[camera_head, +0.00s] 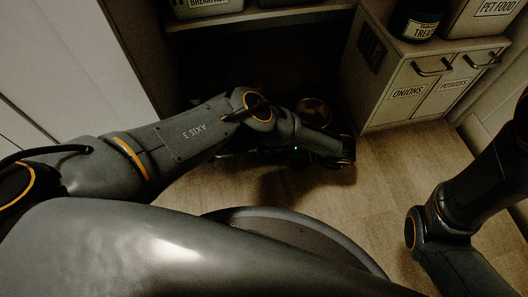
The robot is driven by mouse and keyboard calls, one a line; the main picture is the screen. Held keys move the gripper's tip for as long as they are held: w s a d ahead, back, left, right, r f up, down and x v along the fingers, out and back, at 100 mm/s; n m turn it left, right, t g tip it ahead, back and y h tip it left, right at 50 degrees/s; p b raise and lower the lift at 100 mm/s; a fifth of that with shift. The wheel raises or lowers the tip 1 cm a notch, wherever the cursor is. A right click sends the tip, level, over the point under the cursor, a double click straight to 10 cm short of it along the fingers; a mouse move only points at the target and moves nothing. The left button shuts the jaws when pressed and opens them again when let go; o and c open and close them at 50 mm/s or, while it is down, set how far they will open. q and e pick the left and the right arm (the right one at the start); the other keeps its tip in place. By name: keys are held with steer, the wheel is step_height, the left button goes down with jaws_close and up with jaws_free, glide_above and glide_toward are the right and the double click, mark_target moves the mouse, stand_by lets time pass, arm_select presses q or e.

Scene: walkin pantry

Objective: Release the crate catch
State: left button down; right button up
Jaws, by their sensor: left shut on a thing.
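My left arm reaches from the left into the dark space under the shelf, and its wrist bends back to the left there. My left gripper (243,153) is low in that shadow, partly behind my own arm. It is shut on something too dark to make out. I cannot clearly pick out the crate or its catch in the shadow. My right arm comes in at the right edge, and its gripper is not in view.
A shelf (262,17) with labelled containers runs above the dark space. A cabinet (390,100) marked onions and potatoes stands to the right, with a dark jar (414,19) and a pet food bin (487,17) on top. The wooden floor (385,185) between my arms is clear.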

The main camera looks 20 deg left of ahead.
stand_by(0.4)
arm_select(q)
steer(key=c, duration=1.4)
jaws_free()
